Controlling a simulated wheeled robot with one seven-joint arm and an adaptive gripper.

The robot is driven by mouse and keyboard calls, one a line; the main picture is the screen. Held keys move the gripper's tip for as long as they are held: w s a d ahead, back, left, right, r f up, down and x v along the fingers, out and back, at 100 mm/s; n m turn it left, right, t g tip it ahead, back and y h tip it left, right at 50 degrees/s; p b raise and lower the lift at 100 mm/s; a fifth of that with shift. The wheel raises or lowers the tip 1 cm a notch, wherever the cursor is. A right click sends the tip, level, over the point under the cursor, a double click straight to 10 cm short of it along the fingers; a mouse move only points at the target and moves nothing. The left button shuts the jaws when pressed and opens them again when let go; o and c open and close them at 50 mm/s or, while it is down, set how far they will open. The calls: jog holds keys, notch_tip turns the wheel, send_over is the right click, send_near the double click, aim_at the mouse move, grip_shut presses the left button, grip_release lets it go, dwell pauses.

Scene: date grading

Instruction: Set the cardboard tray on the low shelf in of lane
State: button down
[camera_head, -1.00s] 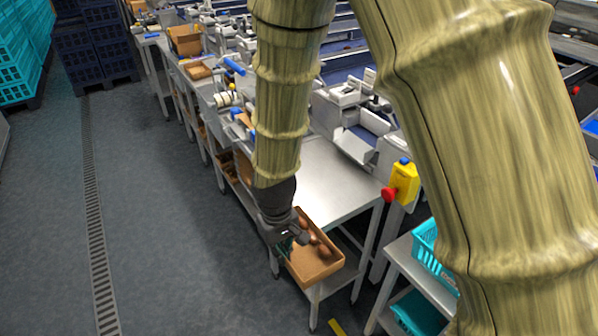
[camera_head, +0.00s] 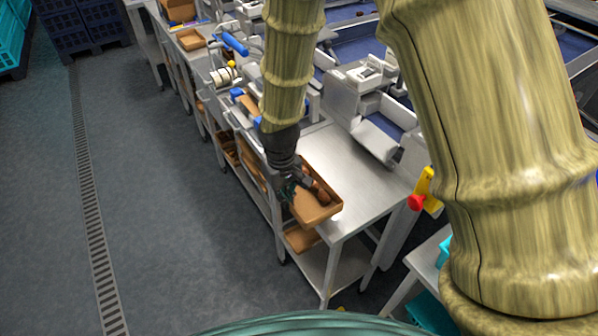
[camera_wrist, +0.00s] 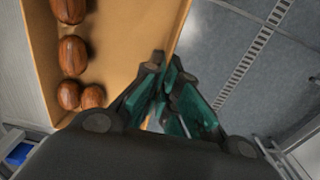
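The brown cardboard tray (camera_head: 318,219) hangs from my gripper (camera_head: 288,190) at the left front corner of the steel table. It holds several brown dates, grouped at one side in the wrist view (camera_wrist: 130,40). My gripper (camera_wrist: 165,80) is shut on one side wall of the tray, with the fingers close together on either side of the wall. The table's low shelf (camera_head: 345,268) lies below the top. Whether the tray touches the tabletop I cannot tell.
Another brown tray (camera_head: 300,238) is on the low level under the table. The tabletop (camera_head: 360,190) is mostly bare. A yellow box with a red button (camera_head: 420,192) stands at right. Floor is clear at left, with a drain grate (camera_head: 90,200).

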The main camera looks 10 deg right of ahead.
jog(key=w+d+p, duration=0.1)
jog(key=w, duration=0.2)
jog(key=w+d+p, duration=0.1)
jog(key=w+d, duration=0.1)
jog(key=w, duration=0.1)
jog(key=w+d+f+p, duration=0.1)
jog(key=w, duration=0.3)
jog(key=shift+d+p, duration=0.35)
jog(key=shift+w+f, duration=0.1)
jog(key=shift+w, duration=0.1)
jog(key=shift+d+f+p, duration=0.1)
jog(key=shift+f+p, duration=0.95)
jog(key=shift+f, duration=0.7)
jog(key=shift+f, duration=0.1)
jog(key=c, duration=1.6)
grip_release()
jog(key=shift+c, duration=0.2)
